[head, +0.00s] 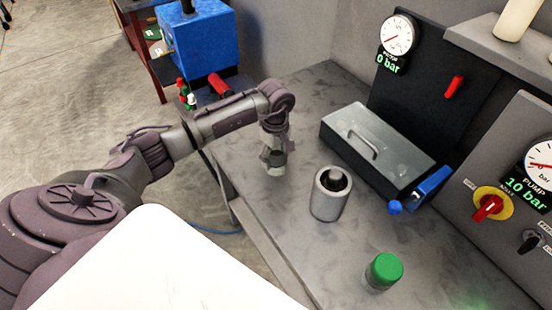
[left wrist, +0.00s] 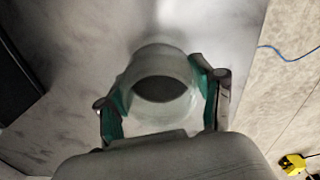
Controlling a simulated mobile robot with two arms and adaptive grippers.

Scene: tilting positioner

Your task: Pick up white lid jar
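A pale jar (left wrist: 160,62), whitish and partly see-through with a dark oval in its middle, is between the fingers of my left gripper (left wrist: 162,95) in the left wrist view. The green-padded fingers look pressed against its two sides. In the head view the left gripper (head: 274,152) points down over the left edge of the grey table, with the pale jar (head: 277,162) low between its fingers. I cannot tell whether the jar touches the table. Its lid is not clearly seen. My right gripper is in neither view.
A grey cylinder (head: 327,204) with a dark opening stands right of the left gripper. A green-lidded jar (head: 384,271) stands nearer the front. A metal box with a handle (head: 368,150) lies behind. Gauge panels line the right side. Small coloured items (head: 187,95) sit by the blue machine (head: 198,45).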

